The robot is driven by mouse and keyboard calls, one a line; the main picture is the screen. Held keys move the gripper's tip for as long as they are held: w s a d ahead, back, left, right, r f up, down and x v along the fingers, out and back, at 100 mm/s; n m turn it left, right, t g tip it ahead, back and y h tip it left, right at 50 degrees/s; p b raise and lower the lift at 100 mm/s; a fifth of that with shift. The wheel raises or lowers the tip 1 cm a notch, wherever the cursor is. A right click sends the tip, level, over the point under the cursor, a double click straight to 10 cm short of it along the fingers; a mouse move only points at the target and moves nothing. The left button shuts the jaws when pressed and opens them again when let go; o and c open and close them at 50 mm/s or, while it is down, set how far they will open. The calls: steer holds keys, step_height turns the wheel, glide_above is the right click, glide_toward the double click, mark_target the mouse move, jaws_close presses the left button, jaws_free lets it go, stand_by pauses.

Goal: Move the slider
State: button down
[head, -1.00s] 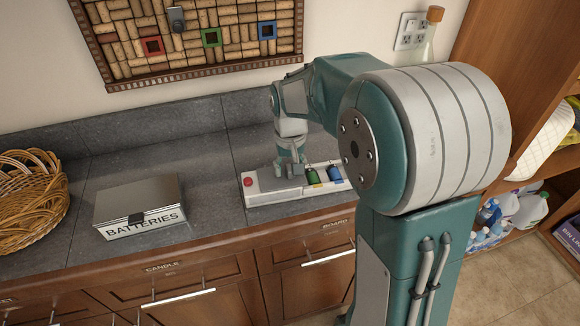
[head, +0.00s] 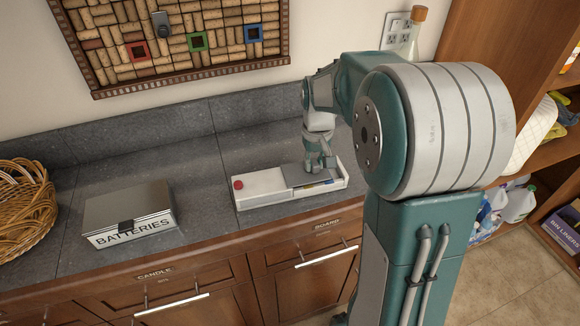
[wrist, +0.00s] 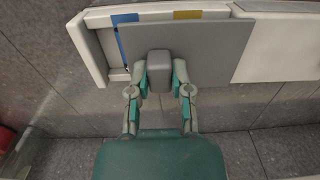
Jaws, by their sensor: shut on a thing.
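The slider is a flat grey plate (head: 297,174) on top of a long white box (head: 258,187) on the counter. It lies over the box's right part, with a narrow opening left at the right end. In the wrist view the plate (wrist: 215,48) has a grey block-shaped knob (wrist: 159,68). My gripper (head: 320,167) is above the plate; in the wrist view its fingers (wrist: 160,82) close on both sides of the knob. Blue (wrist: 124,19) and yellow (wrist: 187,15) patches show past the plate's edges. The rest of the box's inside is hidden.
A red button (head: 238,184) sits on the box's left end. A metal box labelled BATTERIES (head: 130,213) and a wicker basket (head: 22,210) stand left on the counter. A cork board (head: 180,40) hangs behind. Counter between the boxes is clear.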

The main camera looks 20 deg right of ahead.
steer(key=d, duration=0.3)
steer(key=shift+s+d, duration=0.15)
steer(key=shift+d, duration=0.25)
steer(key=c, duration=0.5)
jaws_free()
step_height(320, 180, up, 12)
steer(key=shift+f, duration=0.1)
